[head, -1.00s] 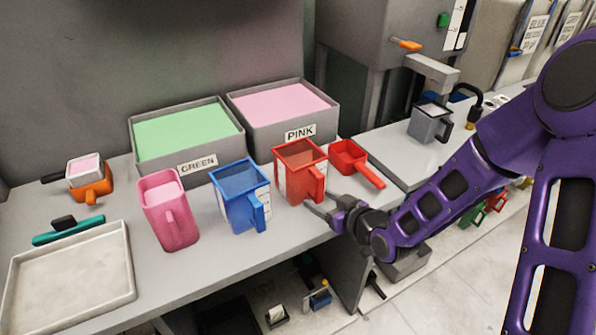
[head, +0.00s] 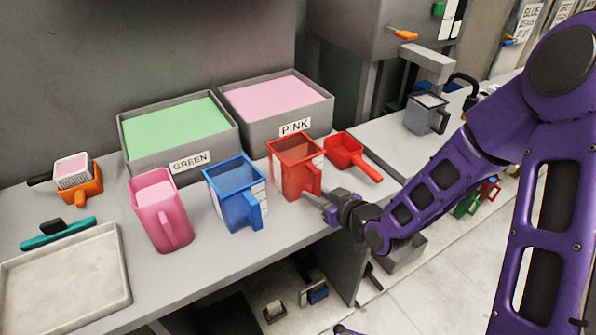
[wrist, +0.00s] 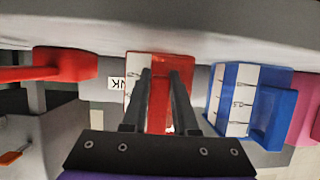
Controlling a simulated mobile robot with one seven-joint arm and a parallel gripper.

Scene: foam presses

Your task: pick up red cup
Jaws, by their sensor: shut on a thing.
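The red cup (head: 295,166) is a square jug with a handle and a white scale strip. It stands upright on the grey counter, in front of the bin labelled PINK, and looks empty. In the wrist view the red cup (wrist: 159,66) is straight ahead, upside down in the picture. My gripper (head: 328,200) is at the cup's front right side, at its handle. In the wrist view my gripper's fingers (wrist: 161,82) lie on both sides of the handle and are shut on it. The fingers hide part of the handle.
A blue cup (head: 236,193) stands close left of the red cup, with a pink cup (head: 160,210) further left. A red scoop (head: 350,153) lies close on the right. The green bin (head: 182,175) and pink bin (head: 325,115) stand behind. The counter's front edge is near.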

